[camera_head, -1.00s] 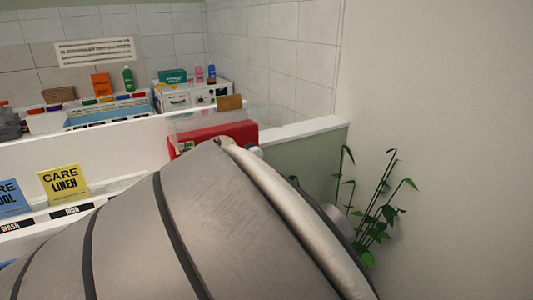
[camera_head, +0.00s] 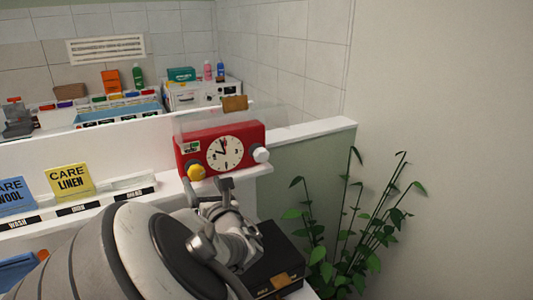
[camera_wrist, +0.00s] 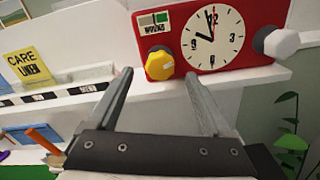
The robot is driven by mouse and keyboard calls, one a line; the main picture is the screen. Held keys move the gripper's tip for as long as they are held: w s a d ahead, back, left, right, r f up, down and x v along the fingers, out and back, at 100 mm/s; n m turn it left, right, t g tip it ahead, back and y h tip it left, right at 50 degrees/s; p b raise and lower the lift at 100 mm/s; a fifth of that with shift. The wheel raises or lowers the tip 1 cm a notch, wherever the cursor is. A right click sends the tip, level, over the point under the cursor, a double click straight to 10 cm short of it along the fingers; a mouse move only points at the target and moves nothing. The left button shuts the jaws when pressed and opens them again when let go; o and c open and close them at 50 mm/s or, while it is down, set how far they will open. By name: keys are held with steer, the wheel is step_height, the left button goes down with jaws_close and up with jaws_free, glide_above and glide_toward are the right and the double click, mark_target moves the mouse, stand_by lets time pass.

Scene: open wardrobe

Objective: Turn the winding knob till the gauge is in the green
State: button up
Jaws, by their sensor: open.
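A red clock (camera_head: 222,148) with a white dial stands on the white ledge. A yellow knob (camera_wrist: 160,64) is at its lower left and a white knob (camera_wrist: 280,43) sticks out on its right side. A small gauge (camera_wrist: 153,23) with a grey part and a green part is at the upper left, over a label that seems to read "WINDING". I cannot make out a pointer. My gripper (camera_wrist: 158,76) is open and empty, below and in front of the yellow knob, its fingers apart to either side and not seen touching it.
Yellow and blue care cards (camera_head: 69,182) stand on the ledge to the left. A black box (camera_head: 275,270) lies below, right of my gripper. A leafy plant (camera_head: 365,235) stands at the right by the wall. Air in front of the clock is free.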

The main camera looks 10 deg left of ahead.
mark_target(198, 174)
steer(key=shift+p+x, duration=0.4)
steer(key=shift+x, duration=2.7)
steer(key=shift+c, duration=0.3)
jaws_close()
steer(key=shift+b, duration=0.3)
